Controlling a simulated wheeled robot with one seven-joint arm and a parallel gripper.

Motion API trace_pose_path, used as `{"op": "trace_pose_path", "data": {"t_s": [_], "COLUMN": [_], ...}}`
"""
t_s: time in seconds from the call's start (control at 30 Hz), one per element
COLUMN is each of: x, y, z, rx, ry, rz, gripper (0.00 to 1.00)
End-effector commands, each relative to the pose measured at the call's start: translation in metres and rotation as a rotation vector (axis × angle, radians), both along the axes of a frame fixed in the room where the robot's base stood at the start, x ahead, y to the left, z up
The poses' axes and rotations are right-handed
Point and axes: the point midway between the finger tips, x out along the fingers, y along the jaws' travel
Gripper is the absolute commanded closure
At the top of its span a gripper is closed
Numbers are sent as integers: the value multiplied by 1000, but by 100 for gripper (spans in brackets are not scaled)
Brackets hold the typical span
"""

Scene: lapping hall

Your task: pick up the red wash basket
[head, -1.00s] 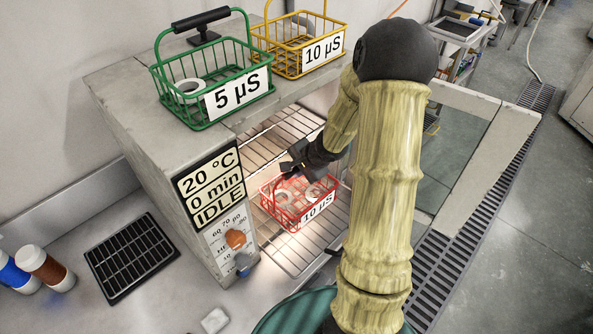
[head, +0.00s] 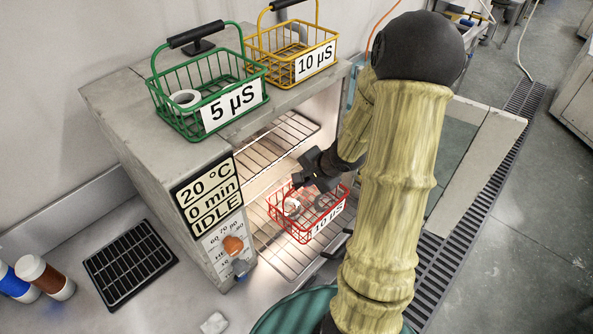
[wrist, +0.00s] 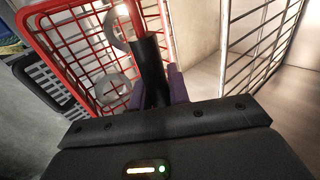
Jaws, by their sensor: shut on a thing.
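The red wash basket (head: 308,222) hangs at the open front of the oven, over its lower wire rack. In the wrist view the red basket (wrist: 85,48) fills the upper left. Its dark handle grip (wrist: 149,68) stands between the purple-tipped jaws of my gripper (wrist: 157,88). My arm hides part of the oven's right side.
The grey oven (head: 125,95) reads 20 °C, 0 min, IDLE. A green basket (head: 205,100) labelled 5 µS and a yellow basket (head: 290,45) labelled 10 µS stand on top. A black grate (head: 130,262) lies at left. The oven door (head: 475,165) stands open at right.

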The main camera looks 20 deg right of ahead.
Motion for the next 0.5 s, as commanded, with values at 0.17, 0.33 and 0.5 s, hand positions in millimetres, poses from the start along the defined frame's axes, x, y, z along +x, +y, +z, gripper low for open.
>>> {"op": "trace_pose_path", "data": {"t_s": [0.17,0.33,0.5], "x": [-40,-76,-101], "y": [-16,-29,-39], "z": [2,2,1], "rx": [0,-1,-1], "ry": [0,0,-2], "rz": [-7,-6,-5], "gripper": [100,100,100]}}
